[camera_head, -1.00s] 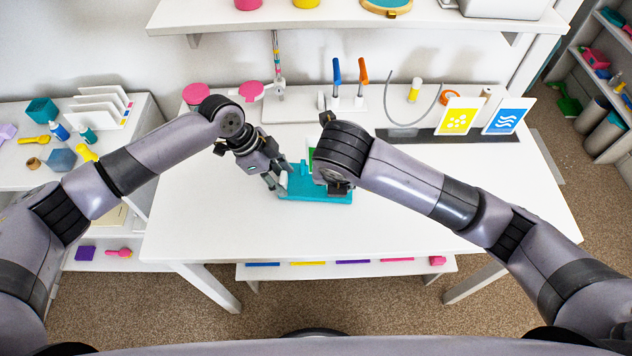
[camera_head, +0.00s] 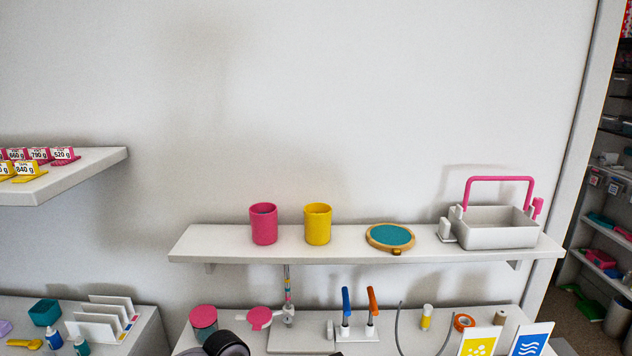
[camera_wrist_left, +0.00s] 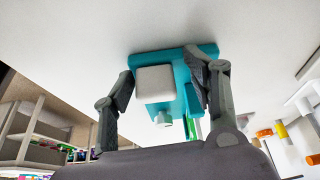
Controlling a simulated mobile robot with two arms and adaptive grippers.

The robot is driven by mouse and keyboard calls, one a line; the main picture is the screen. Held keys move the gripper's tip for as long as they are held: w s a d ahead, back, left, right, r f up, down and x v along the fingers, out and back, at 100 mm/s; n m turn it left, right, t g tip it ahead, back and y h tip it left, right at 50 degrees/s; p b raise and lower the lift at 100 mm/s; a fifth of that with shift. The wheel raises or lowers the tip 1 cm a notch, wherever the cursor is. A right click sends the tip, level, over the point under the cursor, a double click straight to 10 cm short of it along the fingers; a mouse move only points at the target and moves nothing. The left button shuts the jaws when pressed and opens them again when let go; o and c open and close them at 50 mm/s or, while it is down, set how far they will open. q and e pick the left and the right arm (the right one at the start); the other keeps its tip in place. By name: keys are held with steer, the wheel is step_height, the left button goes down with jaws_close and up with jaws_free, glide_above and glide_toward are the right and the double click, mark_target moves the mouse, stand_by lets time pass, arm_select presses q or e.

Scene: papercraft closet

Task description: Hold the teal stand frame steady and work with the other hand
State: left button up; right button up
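The teal stand frame (camera_wrist_left: 180,66) shows in the left wrist view, on a white surface. A pale square block (camera_wrist_left: 156,84) covers part of it. My left gripper (camera_wrist_left: 162,72) has one finger on each side of the teal frame, the right finger overlapping its edge. Whether the fingers press on it or stand just clear, I cannot tell. The head view now looks at the wall and shelf, so the stand and both grippers are out of it. Only a dark round joint of my arm shows at its bottom edge. My right gripper is in neither current view.
A wall shelf (camera_head: 350,246) holds a pink cup (camera_head: 263,224), a yellow cup (camera_head: 317,224), a teal round disc (camera_head: 390,236) and a grey basket (camera_head: 497,228) with a pink handle. Blue-handled and orange-handled tools (camera_head: 372,302) stand below. Yellow (camera_head: 478,343) and blue (camera_head: 530,341) cards stand right.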

arm_select(q)
steer(key=shift+r, duration=0.5)
steer(key=shift+d, duration=0.1)
steer(key=shift+o, duration=0.3)
steer(key=o, duration=0.5)
steer(key=shift+c, duration=0.5)
steer(key=c, duration=0.6)
steer(key=shift+r, duration=0.1)
